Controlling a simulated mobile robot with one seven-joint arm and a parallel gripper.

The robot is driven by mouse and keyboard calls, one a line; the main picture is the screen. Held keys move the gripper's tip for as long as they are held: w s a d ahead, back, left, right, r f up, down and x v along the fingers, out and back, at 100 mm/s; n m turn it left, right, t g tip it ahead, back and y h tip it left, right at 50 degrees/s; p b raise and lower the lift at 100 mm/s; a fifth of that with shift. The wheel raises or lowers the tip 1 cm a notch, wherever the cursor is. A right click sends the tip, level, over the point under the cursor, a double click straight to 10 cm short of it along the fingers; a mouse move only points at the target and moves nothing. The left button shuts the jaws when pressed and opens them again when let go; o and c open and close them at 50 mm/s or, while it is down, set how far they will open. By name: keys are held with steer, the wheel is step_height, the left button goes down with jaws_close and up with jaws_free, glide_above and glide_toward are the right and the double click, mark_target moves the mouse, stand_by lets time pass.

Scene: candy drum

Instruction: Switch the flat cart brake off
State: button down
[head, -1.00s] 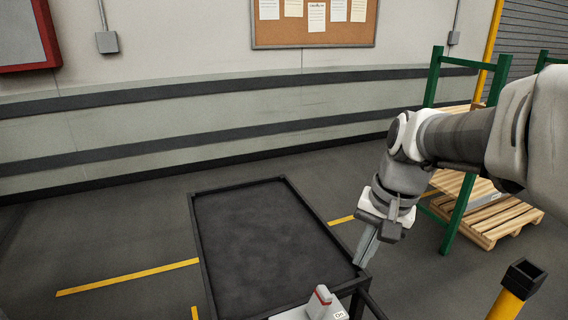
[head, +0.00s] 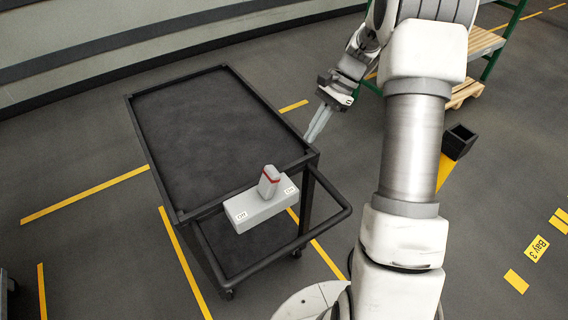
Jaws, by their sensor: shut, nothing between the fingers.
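The flat cart (head: 225,110) stands in the middle of the head view, with a dark flat top and a black push handle (head: 325,222) at its near end. On its near edge sits a light grey brake box (head: 257,212) with a red-banded grey lever (head: 268,182). One label is at the box's left end and another at its right end; the lever leans toward the right-hand label. My gripper (head: 309,138) is shut and empty, pointing down beside the cart's right edge, behind and to the right of the lever and apart from it.
A yellow post with a black top (head: 458,142) stands to the right of my arm. A green rack with wooden pallets (head: 484,42) is at the back right. Yellow floor lines run around the cart.

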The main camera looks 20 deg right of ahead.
mark_target(268, 182)
steer(key=f, duration=0.1)
steer(key=w+d+f+m, duration=0.1)
steer(key=shift+f+y, duration=0.35)
steer(key=shift+y, duration=0.05)
steer(key=s+a+f, duration=0.1)
steer(key=a+f, duration=0.1)
steer(key=a, duration=0.1)
steer(key=s+a+f, duration=0.1)
steer(key=a+f, duration=0.1)
steer(key=s+a+f, duration=0.1)
steer(key=a+f, duration=0.1)
steer(key=a, duration=0.1)
steer(key=shift+a+f, duration=0.3)
steer(key=shift+f, duration=0.05)
steer(key=shift+a+r, duration=0.1)
steer(key=shift+a, duration=0.15)
steer(key=shift+s+a+r+h, duration=0.1)
steer(key=shift+a+r+h, duration=0.2)
steer(key=shift+h, duration=0.1)
